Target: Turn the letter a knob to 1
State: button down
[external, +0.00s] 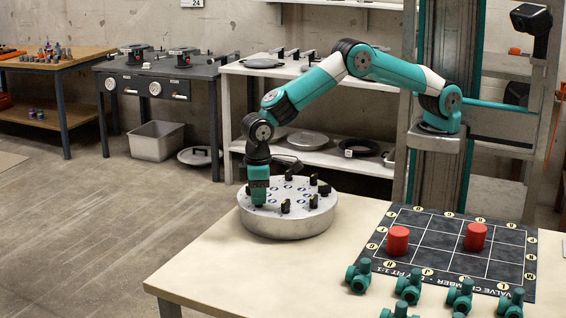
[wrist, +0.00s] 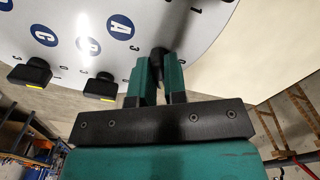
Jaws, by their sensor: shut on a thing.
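A round silver drum (external: 288,226) with several black knobs around its top stands on the near table. My gripper (external: 259,203) points down at the drum's left side. In the wrist view its fingers (wrist: 158,80) are shut on a dark knob (wrist: 157,56), mostly hidden between them. The blue letter A disc (wrist: 119,27) is the closest letter to this knob, so it looks like the A knob. Small numbers show around it; its pointer mark is hidden, so I cannot tell its setting. Knobs with yellow marks sit beside the B disc (wrist: 88,47) and C disc (wrist: 43,37).
A black grid mat (external: 455,250) with two red cylinders (external: 398,241) lies on the table to the right. Several teal valves (external: 409,287) stand along its front. Bare tabletop (external: 240,270) surrounds the drum's front and left. Shelves (external: 330,155) stand behind.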

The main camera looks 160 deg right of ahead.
jog(key=c, duration=1.2)
grip_release()
jog(key=shift+o, duration=0.2)
notch_tip(320, 180, up, 18)
jog(key=b, duration=0.1)
jog(key=shift+f, duration=0.25)
